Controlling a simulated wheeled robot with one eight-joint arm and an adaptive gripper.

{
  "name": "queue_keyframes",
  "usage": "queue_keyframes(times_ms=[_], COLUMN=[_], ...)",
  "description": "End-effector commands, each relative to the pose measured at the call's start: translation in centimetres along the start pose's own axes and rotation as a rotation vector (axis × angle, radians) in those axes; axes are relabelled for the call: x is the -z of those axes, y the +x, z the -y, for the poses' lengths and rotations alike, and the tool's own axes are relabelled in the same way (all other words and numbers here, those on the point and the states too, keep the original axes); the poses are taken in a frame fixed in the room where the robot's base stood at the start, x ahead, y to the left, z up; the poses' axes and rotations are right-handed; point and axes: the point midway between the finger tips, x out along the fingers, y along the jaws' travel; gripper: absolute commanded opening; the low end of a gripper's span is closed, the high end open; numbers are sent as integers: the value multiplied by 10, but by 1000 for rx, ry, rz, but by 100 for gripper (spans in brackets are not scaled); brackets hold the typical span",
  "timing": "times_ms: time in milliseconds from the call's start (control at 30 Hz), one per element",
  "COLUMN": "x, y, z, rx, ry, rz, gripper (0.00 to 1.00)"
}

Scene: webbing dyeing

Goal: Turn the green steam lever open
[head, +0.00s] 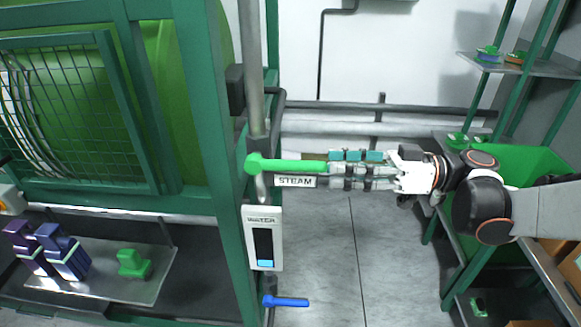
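The green steam lever (290,166) lies level, pointing right from its round hub on the grey vertical pipe. A STEAM label (295,181) sits just under it. My gripper (334,169) reaches in from the right, in line with the lever, with its fingertips at the lever's free end. The fingers overlap that end in the picture and hide where it stops. I cannot tell whether they are closed on it or only beside it.
A WATER panel (263,238) and a blue lever (290,301) are below. A green shelf rack (466,265) stands right, under my arm. Grey floor between is clear.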

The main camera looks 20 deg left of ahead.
Motion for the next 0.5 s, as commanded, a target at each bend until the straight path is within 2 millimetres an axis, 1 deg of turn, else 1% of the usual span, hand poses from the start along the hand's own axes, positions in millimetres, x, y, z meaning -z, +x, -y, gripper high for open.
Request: queue_keyframes(times_ms=[33,300,400,500], x=[-2,-2,-2,-1], y=[12,64,79,90], z=[1,1,1,0], rx=[4,3,2,1], ry=[0,1,1,1], rz=[1,1,1,1], gripper=[38,38,38,38])
